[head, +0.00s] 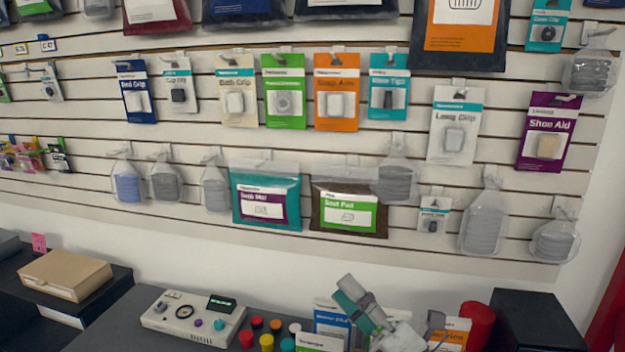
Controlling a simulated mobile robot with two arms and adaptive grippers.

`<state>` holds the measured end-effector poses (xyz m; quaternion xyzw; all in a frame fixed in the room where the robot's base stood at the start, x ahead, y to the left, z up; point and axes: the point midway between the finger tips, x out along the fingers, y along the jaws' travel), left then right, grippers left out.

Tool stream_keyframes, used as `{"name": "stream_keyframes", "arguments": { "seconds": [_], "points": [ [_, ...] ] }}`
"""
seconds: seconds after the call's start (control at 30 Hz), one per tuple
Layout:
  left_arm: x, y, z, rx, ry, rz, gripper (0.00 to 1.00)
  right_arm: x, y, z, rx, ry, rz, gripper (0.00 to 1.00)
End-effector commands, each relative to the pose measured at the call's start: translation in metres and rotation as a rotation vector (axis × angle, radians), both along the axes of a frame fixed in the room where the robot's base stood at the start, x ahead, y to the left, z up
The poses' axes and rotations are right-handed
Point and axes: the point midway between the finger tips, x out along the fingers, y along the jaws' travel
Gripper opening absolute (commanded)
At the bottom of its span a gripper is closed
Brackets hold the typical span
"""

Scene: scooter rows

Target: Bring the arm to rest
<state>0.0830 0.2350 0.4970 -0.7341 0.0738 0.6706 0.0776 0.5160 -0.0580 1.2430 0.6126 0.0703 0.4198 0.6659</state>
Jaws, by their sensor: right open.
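My right gripper (382,312) is at the bottom of the head view, right of centre, over the dark counter. It is light grey with darker parts, and its jaws are apart. I see nothing clearly held in it. Cards and packets stand close around it, and I cannot tell whether it touches any of them. Most of the right arm is below the frame's edge. My left gripper is not in view.
A white slatted wall (300,245) carries hanging packets. On the dark counter (120,318) are a pale control box (190,318), several coloured caps (266,341), upright cards (333,322), a red cylinder (478,322) and a black box (535,322). A cardboard box (65,275) is at left.

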Motion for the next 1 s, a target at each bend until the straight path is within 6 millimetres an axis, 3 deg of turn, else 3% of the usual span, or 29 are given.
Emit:
{"name": "stream_keyframes", "arguments": {
  "seconds": [0.13,0.2,0.27,0.4,0.6,0.8,0.97,1.0],
  "points": [
    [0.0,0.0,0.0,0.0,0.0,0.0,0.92,0.012,-0.069,-0.054,0.415,0.444,-0.256,0.43],
    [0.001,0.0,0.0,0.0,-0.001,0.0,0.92,0.005,-0.099,-0.096,0.582,0.662,-0.381,0.43],
    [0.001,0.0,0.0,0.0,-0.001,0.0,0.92,-0.01,-0.119,-0.135,0.705,0.842,-0.484,0.43],
    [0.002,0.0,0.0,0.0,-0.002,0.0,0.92,-0.065,-0.147,-0.217,0.916,1.213,-0.704,0.43],
    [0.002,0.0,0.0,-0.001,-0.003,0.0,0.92,-0.142,-0.155,-0.28,1.062,1.557,-0.914,0.43],
    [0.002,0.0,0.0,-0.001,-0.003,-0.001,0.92,-0.207,-0.152,-0.31,1.129,1.797,-1.068,0.43],
    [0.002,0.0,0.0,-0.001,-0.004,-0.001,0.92,-0.255,-0.147,-0.322,1.158,1.961,-1.177,0.43],
    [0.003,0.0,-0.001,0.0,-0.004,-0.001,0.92,-0.25,-0.147,-0.336,1.153,1.962,-1.18,0.43]
  ]
}}
